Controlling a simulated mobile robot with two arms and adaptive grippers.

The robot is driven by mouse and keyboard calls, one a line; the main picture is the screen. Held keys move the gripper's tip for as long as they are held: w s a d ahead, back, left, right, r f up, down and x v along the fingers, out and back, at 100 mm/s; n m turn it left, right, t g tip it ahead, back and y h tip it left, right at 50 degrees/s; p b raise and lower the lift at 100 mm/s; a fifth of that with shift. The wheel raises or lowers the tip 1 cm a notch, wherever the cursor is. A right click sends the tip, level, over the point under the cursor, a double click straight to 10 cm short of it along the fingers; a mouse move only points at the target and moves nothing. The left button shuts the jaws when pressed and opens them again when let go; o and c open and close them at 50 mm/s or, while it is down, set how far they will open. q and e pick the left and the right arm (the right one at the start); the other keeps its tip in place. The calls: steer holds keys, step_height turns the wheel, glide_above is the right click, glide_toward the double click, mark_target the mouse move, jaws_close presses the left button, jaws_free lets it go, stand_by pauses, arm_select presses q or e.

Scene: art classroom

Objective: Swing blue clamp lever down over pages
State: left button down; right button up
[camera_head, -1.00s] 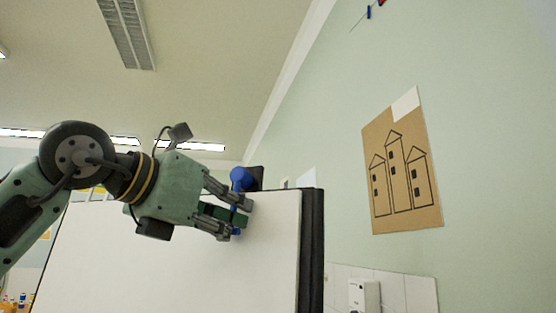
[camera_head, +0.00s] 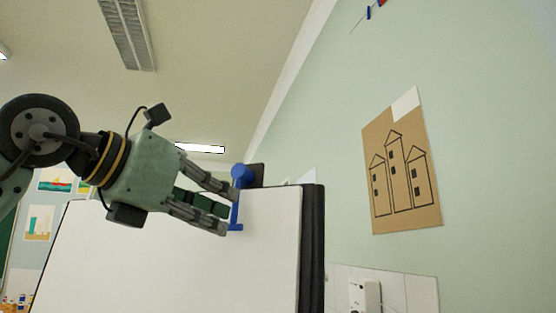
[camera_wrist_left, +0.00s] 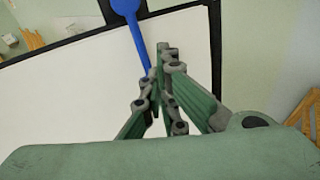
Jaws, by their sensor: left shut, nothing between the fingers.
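The blue clamp lever (camera_head: 235,213) points down from its round pivot at the top edge of the white pages (camera_head: 150,250), with a short crossbar at its lower end. It lies in front of the pages. In the left wrist view the lever (camera_wrist_left: 136,38) runs down over the sheet, and its lower end is hidden behind my fingers. My left gripper (camera_head: 232,208) is just left of the lever, shut and empty, with its fingertips close to it; I cannot tell whether they touch. My right gripper is not in view.
The pages hang on a black-framed board (camera_head: 312,250) near a pale green wall. A brown drawing of towers (camera_head: 402,170) hangs on that wall at right. A white wall box (camera_head: 365,294) is low at right. The space above the board is free.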

arm_select(q)
steer(key=s, duration=0.1)
steer(key=s+a, duration=0.1)
steer(key=s, duration=0.1)
steer(key=s+a+r, duration=0.1)
steer(key=shift+s+b, duration=0.25)
steer(key=shift+b, duration=0.1)
stand_by(0.6)
